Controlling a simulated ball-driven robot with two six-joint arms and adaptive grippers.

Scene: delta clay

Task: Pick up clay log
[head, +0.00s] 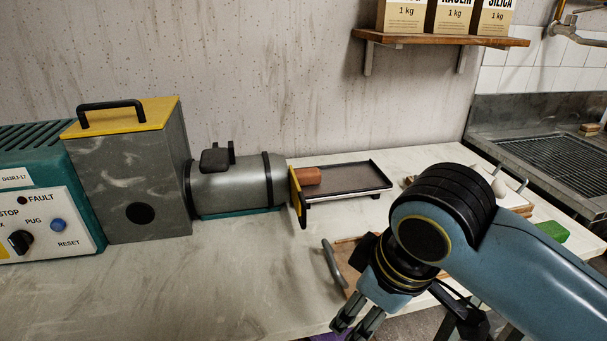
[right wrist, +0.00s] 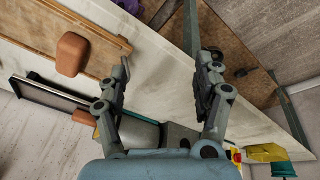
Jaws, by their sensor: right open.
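A reddish-brown clay log (right wrist: 72,54) lies on a wooden board (right wrist: 103,32) at the upper left of the right wrist view. My arm hides this log in the head view. A second piece of clay (head: 312,176) shows at the yellow-edged outlet of the grey machine, at the near end of a dark tray (head: 345,193). It also shows, small, in the right wrist view (right wrist: 83,117). My right gripper (head: 353,328) points down near the front of the bench. In the right wrist view its fingers (right wrist: 165,75) are apart with nothing between them. My left gripper is out of view.
The machine's grey barrel (head: 235,185) and hopper box (head: 130,190) stand at left beside a teal control housing (head: 45,215). A shelf (head: 440,40) with bags hangs above. A sink (head: 545,140) is at right. The bench front-left is clear.

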